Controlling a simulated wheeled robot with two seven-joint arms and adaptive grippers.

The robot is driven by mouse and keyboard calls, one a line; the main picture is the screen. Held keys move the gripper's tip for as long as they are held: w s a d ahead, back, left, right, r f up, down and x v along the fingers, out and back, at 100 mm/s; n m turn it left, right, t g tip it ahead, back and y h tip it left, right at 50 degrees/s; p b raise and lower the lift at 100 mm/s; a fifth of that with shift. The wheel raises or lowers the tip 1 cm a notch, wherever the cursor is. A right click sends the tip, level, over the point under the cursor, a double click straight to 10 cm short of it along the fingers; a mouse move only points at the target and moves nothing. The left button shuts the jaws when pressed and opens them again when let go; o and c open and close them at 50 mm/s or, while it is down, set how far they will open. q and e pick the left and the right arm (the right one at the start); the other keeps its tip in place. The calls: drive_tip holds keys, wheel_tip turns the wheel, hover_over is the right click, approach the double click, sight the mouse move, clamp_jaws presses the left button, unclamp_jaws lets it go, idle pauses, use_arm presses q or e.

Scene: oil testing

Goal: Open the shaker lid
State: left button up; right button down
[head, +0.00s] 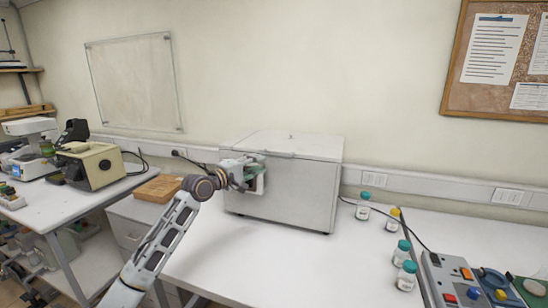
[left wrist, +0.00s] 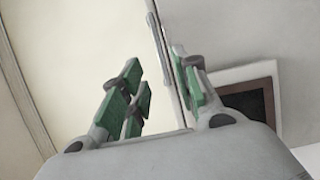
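The shaker (head: 290,190) is a large white box on the table, with a flat lid (head: 290,144) on top. The lid looks shut. My left gripper (head: 254,164) is at the left part of the shaker's front, near the lid's front edge. In the left wrist view the left gripper's green finger pads (left wrist: 158,88) are spread apart. The shaker's lid edge (left wrist: 160,48) runs between or just beyond the fingertips there; I cannot tell if they touch it. A dark panel (left wrist: 250,100) on the shaker front shows beside the right finger. My right gripper is not in view.
Several small bottles with teal or yellow caps (head: 363,206) stand right of the shaker. A control device with coloured buttons (head: 460,285) is at the lower right. A wooden block (head: 158,188) lies to the left. The table front (head: 290,265) is clear.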

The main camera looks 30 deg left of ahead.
sight(275, 156)
use_arm(q)
drive_tip(key=shift+w+d+r+p, duration=0.1)
drive_tip(key=shift+w+d+p, duration=0.1)
drive_tip(key=shift+w, duration=0.8)
drive_tip(key=shift+w+d+f+p, duration=0.1)
drive_tip(key=shift+w+p, duration=0.15)
drive_tip(key=shift+w, duration=0.75)
drive_tip(key=shift+w+d+r+p, duration=0.1)
drive_tip(key=shift+w+d+p, duration=0.1)
drive_tip(key=shift+w, duration=0.8)
drive_tip(key=shift+w+d+p, duration=0.15)
drive_tip(key=shift+w+p, duration=0.05)
drive_tip(key=shift+w, duration=0.75)
drive_tip(key=shift+w+d+p, duration=0.1)
drive_tip(key=shift+w+p, duration=0.05)
drive_tip(key=shift+w, duration=0.8)
drive_tip(key=shift+c, duration=0.5)
clamp_jaws()
